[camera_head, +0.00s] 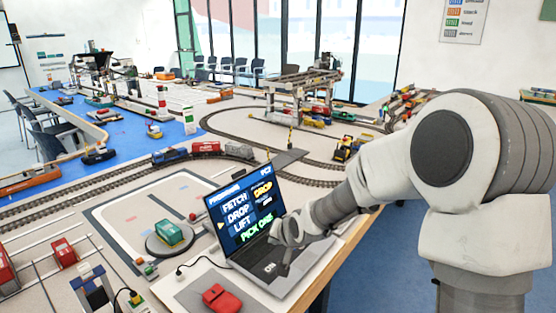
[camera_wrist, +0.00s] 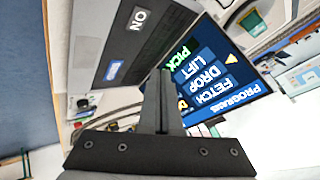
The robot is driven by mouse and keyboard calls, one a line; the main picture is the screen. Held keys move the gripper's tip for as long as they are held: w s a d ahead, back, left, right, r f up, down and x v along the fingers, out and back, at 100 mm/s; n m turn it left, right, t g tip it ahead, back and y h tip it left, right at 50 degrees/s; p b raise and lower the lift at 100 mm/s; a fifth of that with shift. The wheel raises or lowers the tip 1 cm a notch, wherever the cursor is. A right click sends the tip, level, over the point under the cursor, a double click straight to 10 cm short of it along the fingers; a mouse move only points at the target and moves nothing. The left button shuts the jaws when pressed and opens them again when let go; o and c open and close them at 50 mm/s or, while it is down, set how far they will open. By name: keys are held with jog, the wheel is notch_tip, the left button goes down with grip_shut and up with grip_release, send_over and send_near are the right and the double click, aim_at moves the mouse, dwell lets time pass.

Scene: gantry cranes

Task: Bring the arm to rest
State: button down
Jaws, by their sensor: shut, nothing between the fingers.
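My arm (camera_head: 395,180) reaches in from the right of the head view, bent, towards the laptop. My gripper (camera_head: 284,268) is over the laptop's keyboard side, in front of the right part of its screen. In the wrist view its two fingers (camera_wrist: 160,90) are together with nothing between them. The laptop (camera_head: 240,215) stands open with a menu reading FETCH, DROP, LIFT and a green PICK line. Its screen (camera_wrist: 215,75) shows in the wrist view beside the fingers. Its dark base with an ON label (camera_wrist: 138,20) is also there. I cannot tell whether the fingertips touch the laptop.
Model rail tracks, a train (camera_head: 170,155) and a gantry crane (camera_head: 300,85) fill the table behind. Blue floor (camera_head: 385,270) is open at the right.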

jog(key=s+d+r+n+h+p, duration=0.1)
jog(key=s+d+r+p, duration=0.1)
jog(key=s+d+r, duration=0.3)
jog(key=s+d+r+h+p, duration=0.1)
jog(key=s+d+r, duration=0.1)
jog(key=r, duration=0.5)
jog(key=s+d+r+p, duration=0.2)
jog(key=s+r, duration=0.2)
jog(key=s, duration=0.4)
jog(key=s+d+r+n+g+h+p, duration=0.1)
jog(key=s+d+r+p, duration=0.1)
jog(key=s+r, duration=0.3)
jog(key=s+d+r+n+g+p, duration=0.1)
jog(key=s+d+r+p, duration=0.2)
jog(key=s, duration=0.8)
jog(key=shift+s+d+r+h, duration=0.15)
jog(key=shift+d+r+h, duration=0.25)
jog(key=shift+d+r, duration=0.25)
